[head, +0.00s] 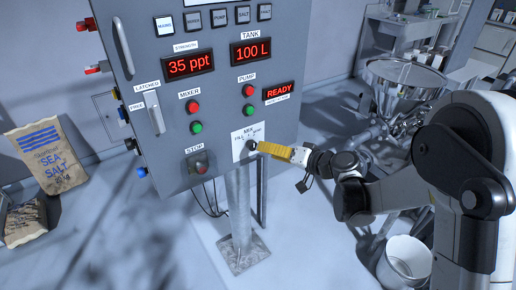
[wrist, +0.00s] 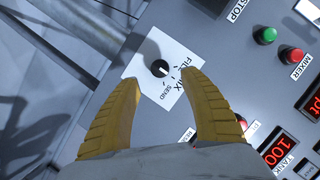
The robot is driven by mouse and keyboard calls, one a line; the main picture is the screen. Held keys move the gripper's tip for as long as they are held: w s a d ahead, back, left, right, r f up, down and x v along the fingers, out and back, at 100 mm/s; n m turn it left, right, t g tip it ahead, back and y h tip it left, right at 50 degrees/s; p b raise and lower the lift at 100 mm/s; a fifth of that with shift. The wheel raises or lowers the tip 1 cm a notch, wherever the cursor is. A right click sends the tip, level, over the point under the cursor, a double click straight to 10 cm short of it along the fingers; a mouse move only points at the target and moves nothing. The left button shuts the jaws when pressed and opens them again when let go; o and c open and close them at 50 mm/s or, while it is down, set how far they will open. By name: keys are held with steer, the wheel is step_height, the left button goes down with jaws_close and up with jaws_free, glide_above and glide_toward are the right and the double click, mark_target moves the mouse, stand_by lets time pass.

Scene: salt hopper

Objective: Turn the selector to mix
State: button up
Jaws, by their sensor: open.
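The selector is a black round knob on a white plate marked FILL, MIX and SEND, low on the grey control panel. In the head view the selector (head: 251,145) is partly covered by my yellow fingers. In the wrist view the selector (wrist: 159,68) shows whole, with a small white mark; I cannot tell surely which label it points to. My gripper (head: 262,148) is at the plate. In the wrist view my gripper (wrist: 160,80) is open, with one fingertip to each side of the knob and a gap on both sides. It holds nothing.
The panel (head: 215,110) carries red and green MIXER and PUMP buttons, a STOP button (head: 198,163), a lever (head: 154,113) and lit displays reading 35 ppt, 100 L and READY. A sea salt bag (head: 48,158) stands at left. A steel hopper (head: 402,85) and white bucket (head: 405,262) are at right.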

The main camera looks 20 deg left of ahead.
steer(key=v, duration=0.5)
steer(key=shift+a, duration=0.1)
steer(key=s+d+r+m+h, duration=0.1)
steer(key=s+d+h, duration=0.5)
steer(key=s+d, duration=0.6)
steer(key=s+d+r+m+t+h, duration=0.1)
steer(key=s+d+r+m+h, duration=0.1)
steer(key=s+d+h, duration=0.5)
steer(key=s+d+r, duration=0.1)
steer(key=s+d, duration=0.5)
steer(key=d, duration=0.5)
steer(key=shift+r, duration=0.3)
steer(key=shift+s, duration=0.1)
